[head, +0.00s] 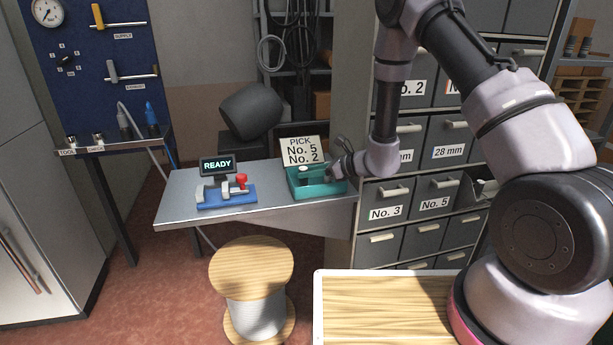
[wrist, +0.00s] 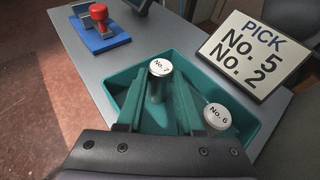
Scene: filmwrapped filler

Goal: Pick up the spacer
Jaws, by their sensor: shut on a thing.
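A teal tray (head: 299,188) sits at the right end of the grey bench; it also fills the middle of the wrist view (wrist: 258,146). My gripper (wrist: 156,97) reaches into the tray, its two teal fingers shut on an upright grey spacer (wrist: 161,67). The spacer's round white top has a small label that looks like No. 7 or No. 2. A second spacer (wrist: 217,117), labelled what looks like No. 6, is in the tray just right of the fingers. I cannot tell whether the held spacer touches the tray floor. In the head view, my gripper (head: 341,168) is at the tray's right side.
A sign (head: 302,151) reading PICK No. 5 No. 2 stands behind the tray. A blue fixture (head: 226,196) with a red knob and a READY display (head: 217,165) is at the left. Labelled drawers (head: 436,203) stand close on the right. Bench between fixture and tray is clear.

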